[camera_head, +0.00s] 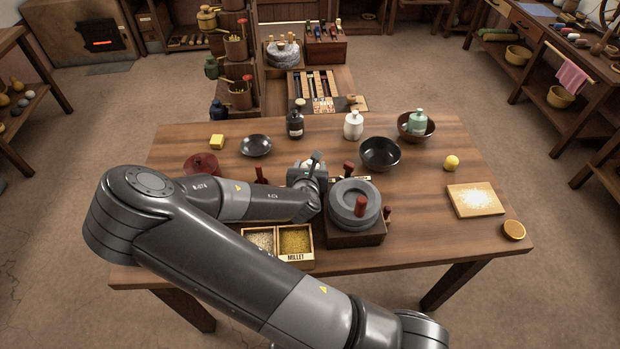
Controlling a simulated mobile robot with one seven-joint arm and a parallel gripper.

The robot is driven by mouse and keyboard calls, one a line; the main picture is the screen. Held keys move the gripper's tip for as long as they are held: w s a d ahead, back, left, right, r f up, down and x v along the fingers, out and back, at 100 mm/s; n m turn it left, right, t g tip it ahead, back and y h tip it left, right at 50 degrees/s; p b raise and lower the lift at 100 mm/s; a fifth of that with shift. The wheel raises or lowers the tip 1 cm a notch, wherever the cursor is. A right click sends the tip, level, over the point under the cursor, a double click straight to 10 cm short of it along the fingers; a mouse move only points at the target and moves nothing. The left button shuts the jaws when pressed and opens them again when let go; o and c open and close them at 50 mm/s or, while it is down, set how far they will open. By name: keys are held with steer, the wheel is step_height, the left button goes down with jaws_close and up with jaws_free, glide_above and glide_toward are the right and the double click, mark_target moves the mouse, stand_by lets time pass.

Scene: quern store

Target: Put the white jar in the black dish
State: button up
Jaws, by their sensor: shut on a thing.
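The white jar (353,126) stands upright at the back of the wooden table, between a dark bottle (295,125) and a brown bowl. A shallow black dish (256,145) lies to the left and looks empty. A deeper black bowl (380,152) stands in front of the jar, also empty. My gripper (312,166) is over the middle of the table, left of and nearer than the jar, and apart from it. It is shut on a small pale thing (317,156), mostly hidden by the gripper, so I cannot tell what it is.
A stone quern (354,203) with red handles stands just right of my gripper. A grain box (280,243) sits in front. The brown bowl (429,131) holds a green jar (418,121). A yellow ball (451,163), a board (475,200) and a yellow block (217,141) lie around.

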jaws_close()
steer(key=r, duration=0.6)
steer(key=w+r, duration=0.1)
steer(key=r, duration=0.3)
steer(key=shift+a, duration=0.15)
steer(key=w+a+r, duration=0.1)
steer(key=w+a, duration=0.2)
steer(key=w, duration=0.4)
steer(key=w+a+r, duration=0.1)
steer(key=w+a, duration=0.1)
steer(key=w, duration=0.4)
steer(key=shift+w+a+f, duration=0.5)
steer(key=shift+a+f, duration=1.35)
steer(key=shift+a, duration=0.1)
steer(key=shift+w+a+f, duration=0.5)
steer(key=shift+a+f, duration=1.3)
steer(key=shift+a, duration=0.15)
steer(key=shift+w+a+f, duration=0.5)
steer(key=shift+a+f, duration=1.35)
steer(key=shift+a, duration=0.1)
